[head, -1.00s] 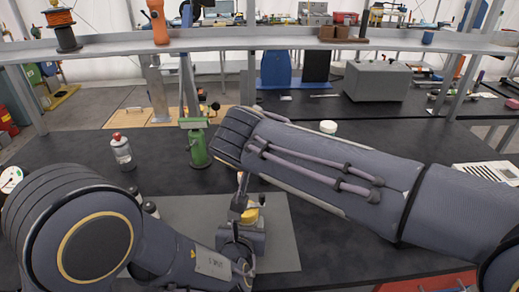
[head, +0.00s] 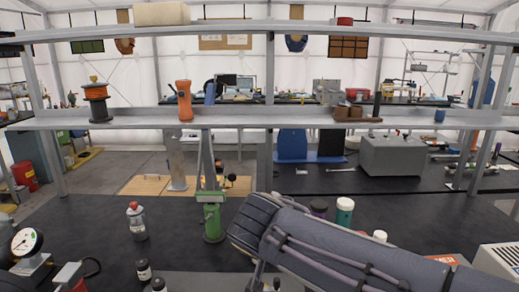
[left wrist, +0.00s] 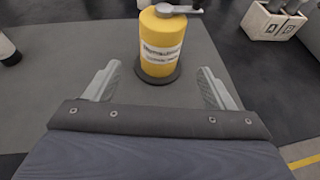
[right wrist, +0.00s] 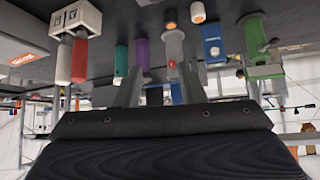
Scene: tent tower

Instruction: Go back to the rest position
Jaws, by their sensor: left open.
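My left gripper (left wrist: 160,85) is open in the left wrist view. A yellow cylinder (left wrist: 161,48) with a white label and a grey metal lever on top stands just beyond and between its fingertips, on a dark round base. I cannot tell whether the fingers touch it. My right gripper (right wrist: 158,66) shows in the right wrist view with its fingers apart and no clear object held. That view is upside down. My right arm (head: 320,245) crosses the lower right of the head view; the left arm is out of that view.
A green stand (head: 212,220), a grey bottle with a red cap (head: 136,222), a teal-labelled jar (head: 344,212) and a pressure gauge (head: 27,243) stand on the black bench. A metal shelf (head: 280,118) spans above it. A white block holder (left wrist: 268,22) is near the left gripper.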

